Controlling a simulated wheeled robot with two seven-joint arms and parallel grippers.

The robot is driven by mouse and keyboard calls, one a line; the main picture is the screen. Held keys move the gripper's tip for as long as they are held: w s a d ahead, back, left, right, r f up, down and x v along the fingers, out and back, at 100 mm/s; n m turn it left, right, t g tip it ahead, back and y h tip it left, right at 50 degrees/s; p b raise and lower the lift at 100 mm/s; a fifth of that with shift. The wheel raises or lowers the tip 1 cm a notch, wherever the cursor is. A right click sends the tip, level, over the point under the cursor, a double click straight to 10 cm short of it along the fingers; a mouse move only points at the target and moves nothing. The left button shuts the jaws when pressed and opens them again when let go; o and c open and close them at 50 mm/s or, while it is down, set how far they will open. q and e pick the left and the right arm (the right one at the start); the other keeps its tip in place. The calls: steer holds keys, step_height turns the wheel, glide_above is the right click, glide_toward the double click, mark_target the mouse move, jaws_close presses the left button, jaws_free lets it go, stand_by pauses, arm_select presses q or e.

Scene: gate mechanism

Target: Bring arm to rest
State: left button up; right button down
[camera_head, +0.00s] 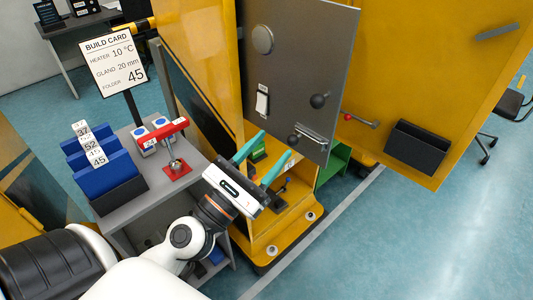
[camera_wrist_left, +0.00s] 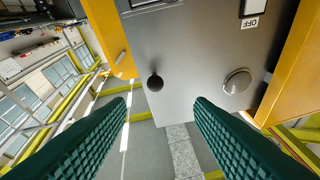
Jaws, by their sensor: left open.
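My left arm (camera_head: 195,235) comes in from the bottom left of the head view, white with a dark wrist. Its left gripper (camera_head: 277,143) has two teal fingers spread apart with nothing between them. It is in front of the yellow cabinet, near the lower left of the grey panel door (camera_head: 300,60). In the wrist view the fingers frame free space, and the panel with a black ball knob (camera_wrist_left: 155,83) and a round silver disc (camera_wrist_left: 237,81) lies beyond. I see no contact with the panel. My right gripper is not in view.
A grey side table (camera_head: 150,188) left of my wrist holds blue folders (camera_head: 110,160) and a red lever device (camera_head: 175,168). A build card (camera_head: 115,62) stands behind. The yellow door (camera_head: 430,60) with a dark bin (camera_head: 416,148) stands at right. Floor at lower right is clear.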

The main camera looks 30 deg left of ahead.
arm_select(q)
steer(key=w+a+f+m+g+y, duration=0.1)
steer(key=w+f+m+g, duration=0.15)
steer(key=f, duration=0.55)
steer(key=w+a+f+m+g, duration=0.1)
steer(key=f+m, duration=0.3)
steer(key=f, duration=0.5)
steer(key=w+f+m+g+y, duration=0.1)
steer(key=w+f+m+g, duration=0.15)
steer(key=f, duration=0.55)
steer(key=s+f+m+g, duration=0.2)
steer(key=s+f+m, duration=0.15)
steer(key=f, duration=0.55)
steer(key=s+f+m+g, duration=0.2)
steer(key=f+m, duration=0.2)
steer(key=f, duration=0.6)
steer(key=s+f+m+g+y, duration=0.1)
steer(key=s+f+m+g, duration=0.55)
steer(key=s+f, duration=0.65)
steer(key=s+f+m+g, duration=0.2)
steer(key=s+f+m, duration=0.3)
steer(key=s, duration=0.4)
steer(key=s+f+m+g+y, duration=0.1)
steer(key=s+f+m+g, duration=0.1)
steer(key=s+f+m, duration=0.4)
steer(key=s+f, duration=0.2)
steer(key=s, duration=0.1)
steer(key=shift+s+d, duration=0.3)
steer(key=shift+g, duration=0.25)
